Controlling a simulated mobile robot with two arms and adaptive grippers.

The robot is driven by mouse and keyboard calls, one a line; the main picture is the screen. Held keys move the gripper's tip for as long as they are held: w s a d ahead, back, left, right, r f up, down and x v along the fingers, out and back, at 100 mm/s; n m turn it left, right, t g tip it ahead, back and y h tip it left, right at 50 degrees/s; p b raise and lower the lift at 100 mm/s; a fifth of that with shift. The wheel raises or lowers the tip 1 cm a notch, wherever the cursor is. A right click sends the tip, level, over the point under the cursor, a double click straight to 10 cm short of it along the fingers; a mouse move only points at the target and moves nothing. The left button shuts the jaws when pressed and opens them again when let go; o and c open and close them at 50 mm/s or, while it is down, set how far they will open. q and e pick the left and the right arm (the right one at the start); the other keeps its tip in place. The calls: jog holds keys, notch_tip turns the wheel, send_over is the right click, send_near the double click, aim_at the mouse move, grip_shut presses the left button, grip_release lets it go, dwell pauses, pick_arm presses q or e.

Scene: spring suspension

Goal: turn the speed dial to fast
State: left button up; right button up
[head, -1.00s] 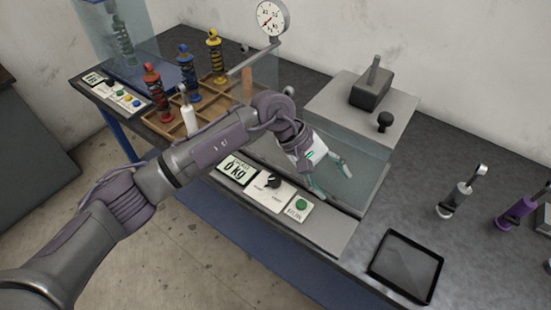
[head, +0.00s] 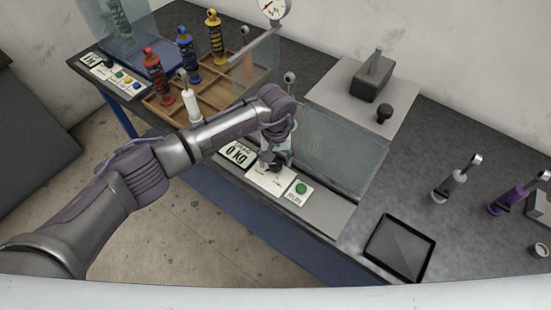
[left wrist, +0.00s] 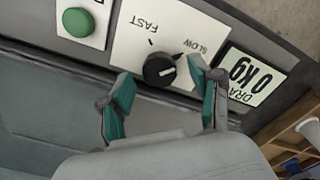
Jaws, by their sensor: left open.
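The speed dial (left wrist: 160,70) is a round black knob on a white plate (left wrist: 186,22) marked FAST and SLOW. In the head view the left gripper (head: 276,156) points down over the dial plate and mostly hides the knob. My right gripper is not in view.
A green button (head: 301,188) sits beside the dial plate, and a 0 kg display (head: 238,155) is on its other side. A clear panel (head: 345,150) stands behind.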

pick_arm(q)
jog(key=shift+f, duration=1)
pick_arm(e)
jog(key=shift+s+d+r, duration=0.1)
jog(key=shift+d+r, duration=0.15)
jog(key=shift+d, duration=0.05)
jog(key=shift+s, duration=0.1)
